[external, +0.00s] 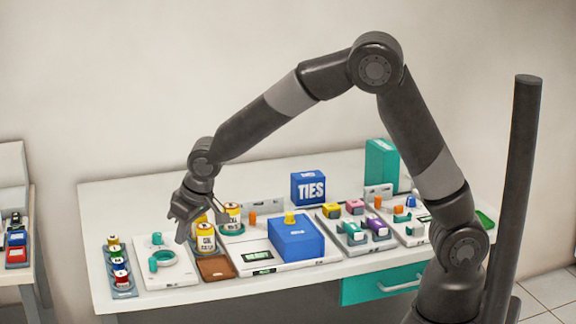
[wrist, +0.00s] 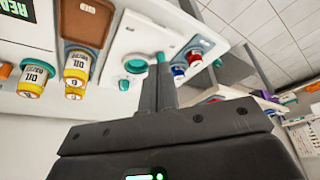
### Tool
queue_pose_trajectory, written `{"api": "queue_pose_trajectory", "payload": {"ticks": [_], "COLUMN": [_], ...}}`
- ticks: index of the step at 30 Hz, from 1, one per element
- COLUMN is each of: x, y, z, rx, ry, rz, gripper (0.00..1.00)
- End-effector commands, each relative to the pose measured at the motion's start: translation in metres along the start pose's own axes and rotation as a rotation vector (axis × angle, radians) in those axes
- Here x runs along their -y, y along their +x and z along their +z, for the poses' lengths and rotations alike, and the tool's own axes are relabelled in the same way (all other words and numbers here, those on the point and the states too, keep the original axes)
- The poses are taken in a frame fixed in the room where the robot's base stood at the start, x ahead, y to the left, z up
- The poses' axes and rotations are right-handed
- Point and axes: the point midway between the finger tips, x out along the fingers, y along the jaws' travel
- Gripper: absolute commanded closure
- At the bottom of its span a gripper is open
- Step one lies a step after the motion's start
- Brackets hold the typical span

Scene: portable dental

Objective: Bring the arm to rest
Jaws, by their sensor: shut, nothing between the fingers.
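My arm reaches out from the right of the external view, its elbow raised high. My gripper (external: 182,237) hangs above the left part of the white table (external: 130,200), fingers pointing down, just left of two yellow and white cans. In the wrist view the fingers of my gripper (wrist: 164,62) are closed together with nothing between them. The front can (external: 205,240) and the back can (external: 231,217) stand near a brown tray (external: 215,268).
A white device with a teal knob (external: 157,240) lies beneath the gripper. A rack of small bottles (external: 119,265) stands at the left end. A blue TIES box (external: 308,188), a large blue block (external: 296,238) and several coloured blocks fill the right. Free room lies above the table.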

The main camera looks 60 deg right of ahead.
Motion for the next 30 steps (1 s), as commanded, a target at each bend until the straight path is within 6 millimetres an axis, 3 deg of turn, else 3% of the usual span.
{"api": "queue_pose_trajectory", "payload": {"ticks": [7,10,20,30], "x": [-0.002,-0.012,-0.070,-0.119], "y": [-0.009,-0.024,-0.123,-0.207], "z": [0.001,0.003,0.042,0.113], "rx": [0.000,-0.003,-0.021,-0.053], "ry": [0.003,0.011,0.038,0.039], "rz": [-0.001,-0.007,-0.039,-0.050], "gripper": [1.00,1.00,1.00,1.00]}}
